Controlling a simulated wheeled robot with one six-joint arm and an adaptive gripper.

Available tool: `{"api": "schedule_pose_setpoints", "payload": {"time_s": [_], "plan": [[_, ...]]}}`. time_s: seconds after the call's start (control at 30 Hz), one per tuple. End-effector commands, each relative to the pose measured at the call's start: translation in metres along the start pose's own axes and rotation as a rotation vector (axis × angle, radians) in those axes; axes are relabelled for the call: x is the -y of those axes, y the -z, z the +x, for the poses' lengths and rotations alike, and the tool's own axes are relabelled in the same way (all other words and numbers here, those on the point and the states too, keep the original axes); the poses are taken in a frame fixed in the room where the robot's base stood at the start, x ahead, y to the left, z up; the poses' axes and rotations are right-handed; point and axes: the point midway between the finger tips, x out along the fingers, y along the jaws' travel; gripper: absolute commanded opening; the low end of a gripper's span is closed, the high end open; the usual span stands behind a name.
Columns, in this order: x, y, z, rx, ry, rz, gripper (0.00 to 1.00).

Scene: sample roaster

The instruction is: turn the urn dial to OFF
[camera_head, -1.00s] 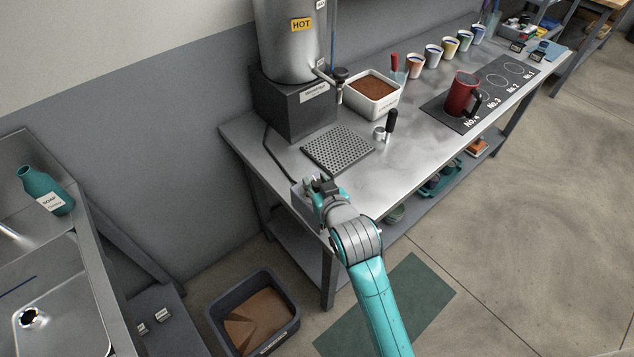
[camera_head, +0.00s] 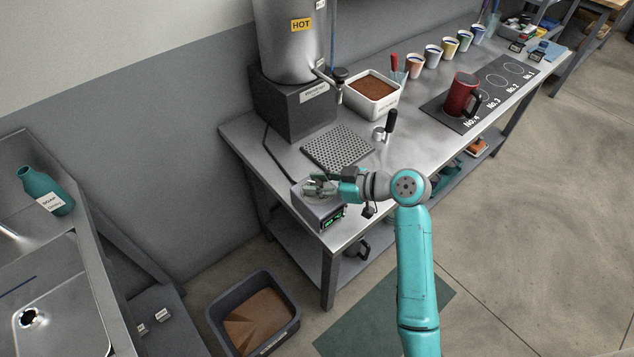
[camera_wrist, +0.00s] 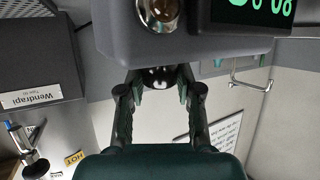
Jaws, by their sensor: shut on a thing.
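The urn's control box (camera_head: 318,213) sits on the near left corner of the steel bench, with a green lit display on its front. It also fills the top of the wrist view (camera_wrist: 120,28). The dial (camera_wrist: 157,77) shows there as a small dark, shiny knob under the box's edge. My gripper (camera_head: 318,186) is at the box in the head view; in the wrist view its fingers (camera_wrist: 160,88) are shut on the dial from both sides. The dial's marks and pointer cannot be read. The steel urn (camera_head: 288,50) with a HOT label stands behind on a dark base.
A perforated drip tray (camera_head: 338,147) lies behind my gripper. A handled tool (camera_head: 389,124), a white bin of brown grounds (camera_head: 372,88) and a red mug (camera_head: 461,95) stand farther along the bench. A grey bin (camera_head: 222,314) is on the floor below.

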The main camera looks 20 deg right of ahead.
Motion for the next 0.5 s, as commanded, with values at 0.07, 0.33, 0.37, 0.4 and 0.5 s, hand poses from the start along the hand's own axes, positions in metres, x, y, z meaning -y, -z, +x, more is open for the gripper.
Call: {"api": "schedule_pose_setpoints", "payload": {"time_s": [0.07, 0.33, 0.37, 0.4, 0.5], "plan": [[-0.0024, -0.0014, 0.0001, 0.003, 0.068, -0.025, 0.0], [-0.0019, -0.0013, 0.0007, 0.004, 0.301, -0.121, 0.0], [-0.0016, -0.0016, 0.0008, 0.004, 0.326, -0.13, 0.0], [-0.0015, -0.0014, 0.0007, 0.004, 0.357, -0.144, 0.0], [-0.0012, -0.0017, 0.001, 0.004, 0.431, -0.173, 0.0]]}}
